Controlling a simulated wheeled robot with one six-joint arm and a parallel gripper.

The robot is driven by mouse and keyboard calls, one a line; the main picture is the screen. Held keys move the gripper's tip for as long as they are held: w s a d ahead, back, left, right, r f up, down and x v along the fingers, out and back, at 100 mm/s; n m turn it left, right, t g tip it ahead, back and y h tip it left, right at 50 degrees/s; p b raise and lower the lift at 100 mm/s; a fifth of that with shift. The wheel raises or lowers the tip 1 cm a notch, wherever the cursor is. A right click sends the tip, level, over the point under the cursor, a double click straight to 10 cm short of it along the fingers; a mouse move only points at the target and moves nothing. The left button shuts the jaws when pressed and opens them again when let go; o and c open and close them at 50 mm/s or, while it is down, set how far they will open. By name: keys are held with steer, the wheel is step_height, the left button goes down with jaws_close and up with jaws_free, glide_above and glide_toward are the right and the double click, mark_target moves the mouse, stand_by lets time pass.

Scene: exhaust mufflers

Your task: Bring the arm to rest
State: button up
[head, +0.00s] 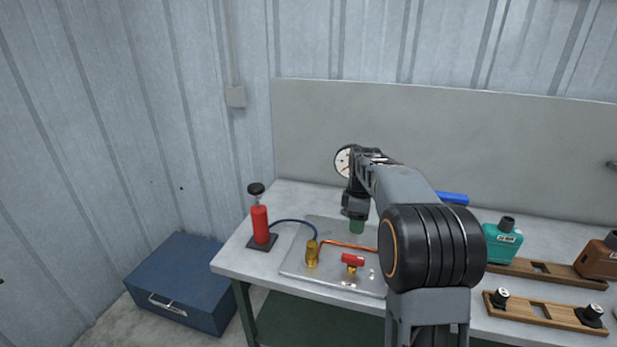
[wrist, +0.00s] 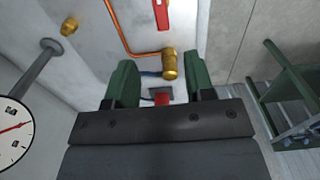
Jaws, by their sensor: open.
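My gripper (head: 357,225) hangs above the metal plate (head: 300,268) on the workbench, at the end of my arm, which reaches forward over the bench. In the wrist view my gripper (wrist: 162,78) has its two green fingers apart. Nothing is held between them. The brass fitting (wrist: 170,65) and part of the red pump (wrist: 162,98) show beyond the finger gap. Part of the plate's right side is hidden behind my arm in the head view.
A dial gauge (head: 343,161) stands behind my arm. The red pump (head: 260,223), brass fitting (head: 312,254) and red-handled valve (head: 352,262) are left of my arm. Teal (head: 502,243) and brown (head: 599,258) bottles stand right. A blue toolbox (head: 182,281) is on the floor.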

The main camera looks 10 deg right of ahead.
steer(key=s+a+m+t, duration=0.2)
steer(key=s+a+m, duration=0.3)
steer(key=s, duration=0.6)
steer(key=s+a+m+t, duration=0.2)
steer(key=s+a+m, duration=0.4)
steer(key=s, duration=0.5)
steer(key=shift+s+f+m, duration=0.2)
steer(key=shift+f+m, duration=0.25)
steer(key=shift+m, duration=0.25)
stand_by(2.2)
